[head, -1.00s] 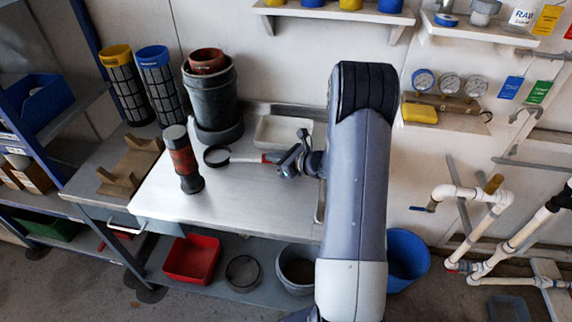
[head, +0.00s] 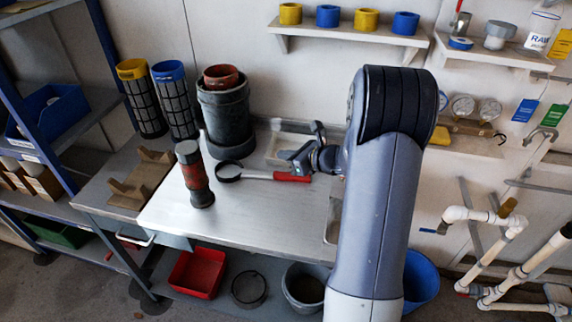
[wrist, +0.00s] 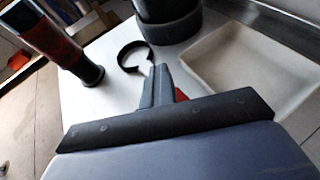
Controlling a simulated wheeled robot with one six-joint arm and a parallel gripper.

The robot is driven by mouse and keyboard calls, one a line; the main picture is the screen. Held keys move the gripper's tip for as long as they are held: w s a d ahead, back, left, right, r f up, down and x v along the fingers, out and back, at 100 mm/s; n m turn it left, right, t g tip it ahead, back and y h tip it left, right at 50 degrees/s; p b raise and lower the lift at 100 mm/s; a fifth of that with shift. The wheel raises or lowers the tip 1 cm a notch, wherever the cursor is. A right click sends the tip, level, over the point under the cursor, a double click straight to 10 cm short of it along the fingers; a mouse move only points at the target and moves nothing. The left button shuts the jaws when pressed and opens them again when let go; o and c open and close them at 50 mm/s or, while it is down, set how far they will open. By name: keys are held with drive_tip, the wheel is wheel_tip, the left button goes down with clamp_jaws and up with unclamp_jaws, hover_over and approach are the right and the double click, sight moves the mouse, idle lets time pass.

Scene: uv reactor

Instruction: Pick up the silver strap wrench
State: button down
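The strap wrench (head: 258,175) lies flat on the metal bench. It has a dark strap loop (head: 229,171) at the left, a silver-grey shank and a red grip (head: 293,177) at the right. My gripper (head: 292,157) is just behind and apparently above the red grip, with no visible hold on it. In the wrist view, the strap loop (wrist: 135,57) shows beyond my fingers (wrist: 158,75), and a bit of red grip shows beside them. The fingers overlap there, so their gap is unclear. My gripper's body hides most of the handle.
A red-and-black cylinder (head: 194,175) stands left of the wrench. A dark bucket-like pot (head: 225,110) and a shallow white tray (head: 283,150) are behind it. The bench surface (head: 250,220) in front is clear.

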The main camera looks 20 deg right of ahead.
drive_tip(key=c, duration=2.2)
unclamp_jaws()
drive_tip(key=shift+r, duration=0.25)
drive_tip(key=shift+c, duration=2.2)
unclamp_jaws()
drive_tip(key=shift+r, duration=0.1)
